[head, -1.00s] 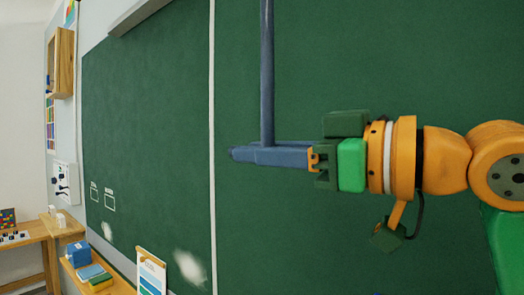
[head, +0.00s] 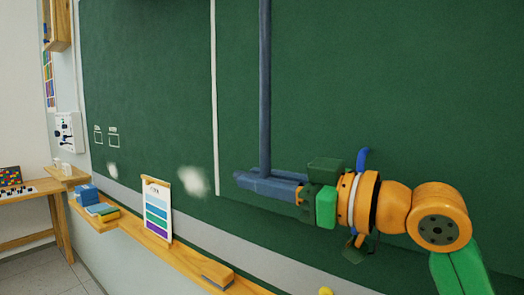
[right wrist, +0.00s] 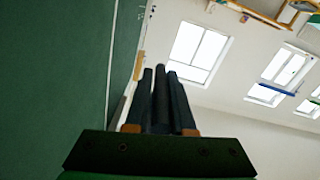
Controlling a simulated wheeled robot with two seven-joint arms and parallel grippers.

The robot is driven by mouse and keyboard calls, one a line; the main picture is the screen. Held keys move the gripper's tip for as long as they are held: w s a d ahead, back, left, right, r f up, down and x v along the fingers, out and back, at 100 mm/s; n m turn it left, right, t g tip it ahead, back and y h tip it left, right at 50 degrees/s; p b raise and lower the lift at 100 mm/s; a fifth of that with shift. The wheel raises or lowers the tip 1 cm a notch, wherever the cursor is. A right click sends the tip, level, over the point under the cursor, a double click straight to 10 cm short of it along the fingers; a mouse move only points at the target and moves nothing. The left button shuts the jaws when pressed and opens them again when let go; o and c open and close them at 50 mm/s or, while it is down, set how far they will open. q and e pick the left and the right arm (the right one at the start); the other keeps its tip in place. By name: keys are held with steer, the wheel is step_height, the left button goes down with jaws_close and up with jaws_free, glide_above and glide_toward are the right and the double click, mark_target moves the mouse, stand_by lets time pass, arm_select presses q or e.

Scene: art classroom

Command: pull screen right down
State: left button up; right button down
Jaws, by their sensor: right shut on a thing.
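A blue-grey rod (head: 264,80) hangs upright from above the top edge of the head view, in front of the green chalkboard (head: 150,70). Its lower end is between the fingers of my right gripper (head: 268,184), which is shut on it. In the right wrist view the dark rod (right wrist: 161,95) shows between the two fingers. The screen itself cannot be made out; whatever the rod hangs from is out of view. My left gripper is not in view.
A wooden ledge (head: 150,240) runs below the board with a blue box (head: 87,194), books (head: 103,212) and a striped colour card (head: 157,210). A side table (head: 25,238) stands at the far left. The board in front of the gripper is clear.

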arm_select(q)
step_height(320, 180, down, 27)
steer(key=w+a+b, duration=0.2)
steer(key=b, duration=2.4)
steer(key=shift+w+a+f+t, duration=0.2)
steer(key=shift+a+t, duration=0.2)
arm_select(e)
step_height(320, 180, down, 45)
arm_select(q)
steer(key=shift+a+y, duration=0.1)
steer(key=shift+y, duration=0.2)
arm_select(e)
steer(key=shift+r, duration=0.1)
steer(key=c, duration=0.8)
jaws_free()
steer(key=shift+a, duration=0.1)
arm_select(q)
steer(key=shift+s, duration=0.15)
